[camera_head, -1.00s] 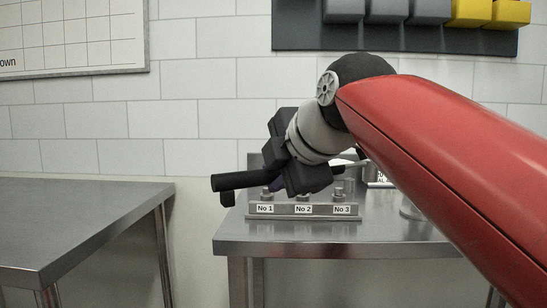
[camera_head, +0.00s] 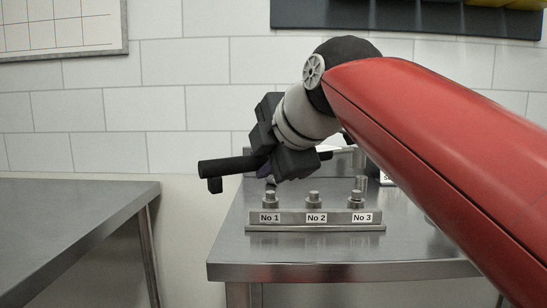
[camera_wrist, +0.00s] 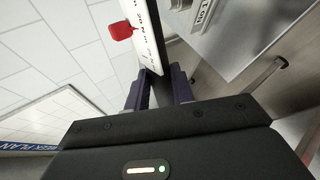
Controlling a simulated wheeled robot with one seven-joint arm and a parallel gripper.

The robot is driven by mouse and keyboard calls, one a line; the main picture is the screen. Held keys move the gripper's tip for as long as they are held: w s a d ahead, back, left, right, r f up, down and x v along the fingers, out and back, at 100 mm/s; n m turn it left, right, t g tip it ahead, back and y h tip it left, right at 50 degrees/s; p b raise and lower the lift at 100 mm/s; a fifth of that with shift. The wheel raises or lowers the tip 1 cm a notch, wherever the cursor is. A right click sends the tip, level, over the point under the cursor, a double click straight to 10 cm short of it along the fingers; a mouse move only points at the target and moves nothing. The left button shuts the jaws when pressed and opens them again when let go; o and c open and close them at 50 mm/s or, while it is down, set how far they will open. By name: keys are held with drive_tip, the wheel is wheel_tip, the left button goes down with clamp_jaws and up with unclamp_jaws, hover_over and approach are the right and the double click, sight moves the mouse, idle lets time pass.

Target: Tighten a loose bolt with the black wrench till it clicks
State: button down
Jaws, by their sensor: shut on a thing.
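The black wrench (camera_head: 228,167) is held in my gripper (camera_head: 264,170), shut on it, and lies roughly level with a short stub down at its left end. In the wrist view the purple fingers close on a dark bar (camera_wrist: 150,90) beside a white strip with dark marks and a red piece (camera_wrist: 122,30). A steel rack (camera_head: 315,220) holds three bolts: No 1 (camera_head: 270,200), No 2 (camera_head: 314,200) and No 3 (camera_head: 356,200). The wrench appears above and left of bolt No 1, apart from it. I cannot tell which bolt is loose.
The rack stands on a steel table (camera_head: 330,250). Another steel table (camera_head: 70,225) is at the left, with a gap between them. A small cylinder (camera_head: 361,183) stands behind bolt No 3. A wall board (camera_head: 60,28) and a dark rail (camera_head: 400,20) are above.

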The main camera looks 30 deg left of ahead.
drive_tip(key=shift+s+d, duration=0.1)
drive_tip(key=shift+f+b, duration=1.95)
drive_tip(key=shift+f, duration=0.3)
drive_tip(key=shift+f+b, duration=0.85)
drive_tip(key=shift+b, duration=0.05)
drive_tip(key=shift+w+a+m+t+h, duration=0.5)
drive_tip(key=shift+w+a+m, duration=0.2)
drive_tip(key=shift+a, duration=0.4)
drive_tip(key=shift+w+a+m+t+h, duration=0.45)
drive_tip(key=shift+w+a+m, duration=0.3)
drive_tip(key=shift+a, duration=0.4)
drive_tip(key=shift+w+a+m+t+h, duration=0.35)
drive_tip(key=shift+w+a+m+t, duration=0.2)
drive_tip(key=shift+w+a, duration=0.4)
drive_tip(key=shift+w+a+m+t+h, duration=0.4)
drive_tip(key=shift+w+a+m, duration=0.2)
drive_tip(key=shift+w+a, duration=0.15)
drive_tip(key=shift+s+d, duration=0.1)
